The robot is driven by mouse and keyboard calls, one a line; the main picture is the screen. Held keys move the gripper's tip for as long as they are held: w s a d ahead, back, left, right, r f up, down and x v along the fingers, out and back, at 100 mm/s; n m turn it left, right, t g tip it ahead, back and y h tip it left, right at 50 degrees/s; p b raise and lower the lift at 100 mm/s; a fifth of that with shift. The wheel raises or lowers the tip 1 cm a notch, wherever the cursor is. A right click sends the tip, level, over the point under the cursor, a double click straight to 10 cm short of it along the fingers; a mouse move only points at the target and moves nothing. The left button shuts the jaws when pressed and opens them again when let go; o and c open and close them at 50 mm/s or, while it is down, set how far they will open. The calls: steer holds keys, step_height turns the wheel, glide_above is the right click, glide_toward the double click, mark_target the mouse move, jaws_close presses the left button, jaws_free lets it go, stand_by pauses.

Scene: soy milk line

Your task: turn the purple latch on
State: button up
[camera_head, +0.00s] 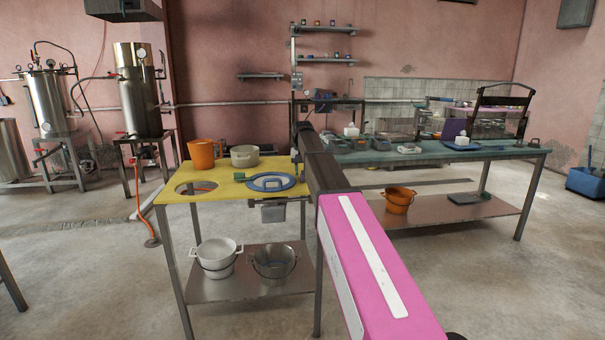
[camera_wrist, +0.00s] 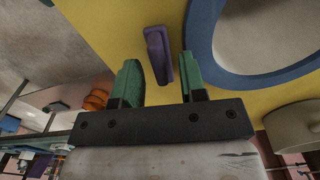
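The purple latch (camera_wrist: 158,52) is a narrow bar on the yellow tabletop (camera_wrist: 110,20) in the wrist view. My gripper (camera_wrist: 159,64) has two green fingers, spread open with nothing held. The latch's lower end shows in the gap between the fingers, nearer the right one, and its upper end reaches past the fingertips. It shows clear of both fingers; I cannot tell the depth between them. In the head view, my arm reaches to the right edge of the yellow table (camera_head: 222,187), and I cannot make out the latch or the fingers there.
A blue ring (camera_wrist: 203,45) around a grey disc lies close right of the latch. A pot (camera_wrist: 292,126) stands at the lower right. In the head view, an orange jug (camera_head: 202,154) stands at the yellow table's back, and a long green-topped table (camera_head: 430,152) stands to the right.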

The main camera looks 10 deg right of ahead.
steer(key=shift+f, duration=0.4)
jaws_close()
